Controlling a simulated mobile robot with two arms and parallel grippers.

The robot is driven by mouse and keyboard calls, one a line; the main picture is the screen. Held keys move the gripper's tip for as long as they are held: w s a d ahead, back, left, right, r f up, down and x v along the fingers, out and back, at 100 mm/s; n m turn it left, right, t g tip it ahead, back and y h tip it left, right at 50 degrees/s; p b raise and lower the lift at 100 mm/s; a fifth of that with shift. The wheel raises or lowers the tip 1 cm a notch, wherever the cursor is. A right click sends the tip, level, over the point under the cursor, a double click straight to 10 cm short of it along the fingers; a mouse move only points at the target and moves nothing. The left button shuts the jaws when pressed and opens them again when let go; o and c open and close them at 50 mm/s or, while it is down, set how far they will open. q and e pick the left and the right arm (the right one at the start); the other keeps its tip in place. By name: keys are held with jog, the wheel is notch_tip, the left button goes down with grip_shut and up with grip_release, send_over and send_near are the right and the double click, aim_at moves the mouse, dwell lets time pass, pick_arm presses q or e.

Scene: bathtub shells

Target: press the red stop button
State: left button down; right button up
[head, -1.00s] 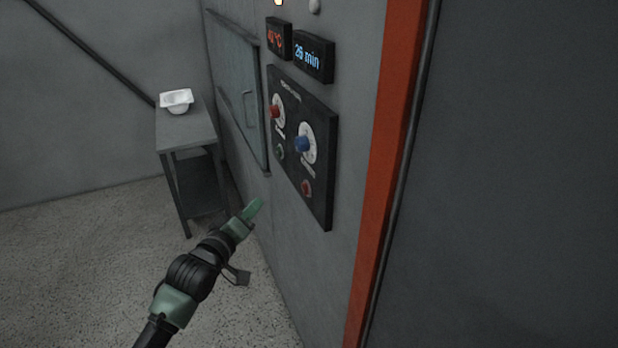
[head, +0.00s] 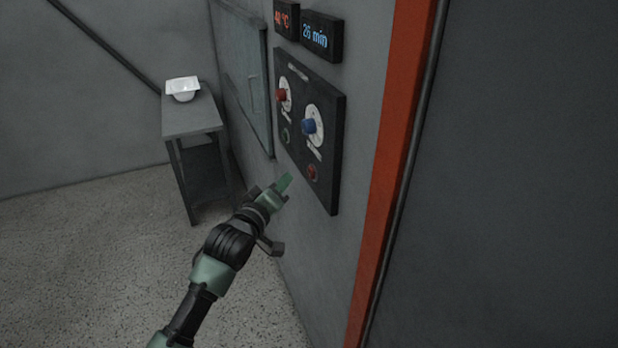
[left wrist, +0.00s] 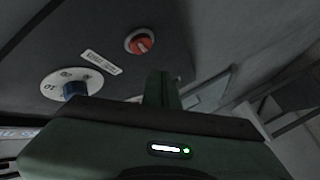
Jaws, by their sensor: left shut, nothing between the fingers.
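The red stop button (head: 312,172) is a small round button low on the dark control panel (head: 327,188), below the blue knob. It also shows in the left wrist view (left wrist: 140,41), beyond my fingertips and near a white label. My left gripper (head: 286,183) is shut and empty. In the head view its green fingertips are just left of the panel's lower part and a little left of the button. A gap shows between fingertips and button in the left wrist view. My right gripper is in neither view.
The panel also carries a red knob (head: 282,95), a blue knob (head: 309,127) and a green button (head: 286,135). Two displays (head: 315,36) sit above. A grey table (head: 190,119) with a white shell (head: 183,88) stands at the back left. An orange-red frame edge (head: 389,170) runs right of the panel.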

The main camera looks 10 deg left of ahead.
aim_at(310, 173)
pick_arm(q)
jog(key=shift+w+d, duration=0.8)
jog(key=shift+d, duration=0.3)
dwell(0.6)
dwell(0.7)
jog(key=shift+w+d, duration=0.2)
jog(key=shift+d, duration=0.15)
jog(key=shift+w+d, duration=0.25)
jog(key=shift+d, duration=0.1)
dwell(0.6)
jog(key=shift+s+a+p, duration=0.1)
jog(key=shift+a+p, duration=0.05)
jog(key=shift+p, duration=0.25)
jog(key=shift+s+a+p, duration=0.35)
jog(key=shift+s+a, duration=0.05)
jog(key=shift+a, duration=0.15)
